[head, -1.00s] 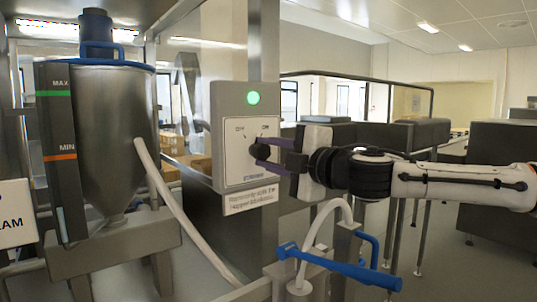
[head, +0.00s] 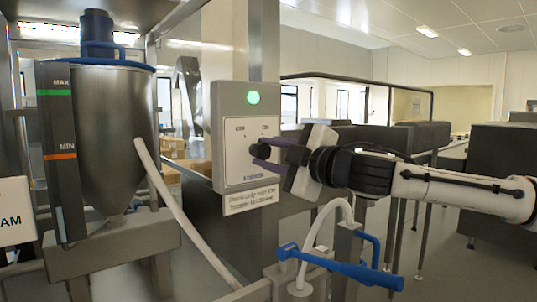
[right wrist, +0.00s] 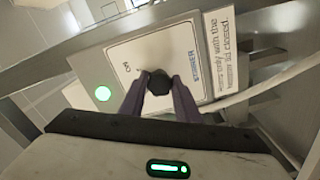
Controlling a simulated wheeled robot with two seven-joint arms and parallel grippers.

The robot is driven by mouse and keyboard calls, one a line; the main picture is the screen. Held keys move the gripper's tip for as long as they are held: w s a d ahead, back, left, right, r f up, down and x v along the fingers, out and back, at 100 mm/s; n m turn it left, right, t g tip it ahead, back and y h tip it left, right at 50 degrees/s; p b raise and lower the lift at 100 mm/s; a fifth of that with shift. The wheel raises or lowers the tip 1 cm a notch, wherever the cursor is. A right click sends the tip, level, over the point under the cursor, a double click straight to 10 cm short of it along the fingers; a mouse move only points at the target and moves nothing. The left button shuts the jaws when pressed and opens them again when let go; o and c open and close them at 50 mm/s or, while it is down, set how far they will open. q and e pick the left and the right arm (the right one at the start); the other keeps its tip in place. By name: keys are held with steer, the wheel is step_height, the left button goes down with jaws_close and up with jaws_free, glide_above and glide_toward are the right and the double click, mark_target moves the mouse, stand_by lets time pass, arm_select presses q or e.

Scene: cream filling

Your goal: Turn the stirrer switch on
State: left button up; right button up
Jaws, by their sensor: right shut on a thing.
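The stirrer switch is a dark round knob (right wrist: 159,82) on a white label plate, set in a grey switch box (head: 220,97). A round green lamp (head: 253,97) above the knob is lit; it also shows in the right wrist view (right wrist: 102,93). My right gripper (head: 263,152) reaches in from the right and is shut on the knob, one purple finger on each side. Its body is tilted, top leaning right. In the head view the fingers partly hide the knob, and its exact pointing is hard to read. My left gripper is not in view.
A steel hopper (head: 115,125) with a blue lid and a level gauge (head: 62,190) stands at left. A white hose (head: 170,195) runs down from it. A blue handle (head: 340,268) and a curved white pipe (head: 318,222) lie below my right arm.

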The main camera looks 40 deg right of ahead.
steer(key=o, duration=1)
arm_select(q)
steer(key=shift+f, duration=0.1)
arm_select(e)
steer(key=shift+o, duration=0.2)
steer(key=shift+s, duration=0.1)
steer(key=shift+s+b, duration=0.25)
steer(key=shift+b, duration=0.05)
arm_select(q)
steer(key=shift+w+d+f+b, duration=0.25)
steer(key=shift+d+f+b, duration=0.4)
steer(key=shift+b, duration=0.7)
arm_select(e)
steer(key=s+a, duration=0.1)
steer(key=s, duration=0.8)
steer(key=shift+s, duration=0.3)
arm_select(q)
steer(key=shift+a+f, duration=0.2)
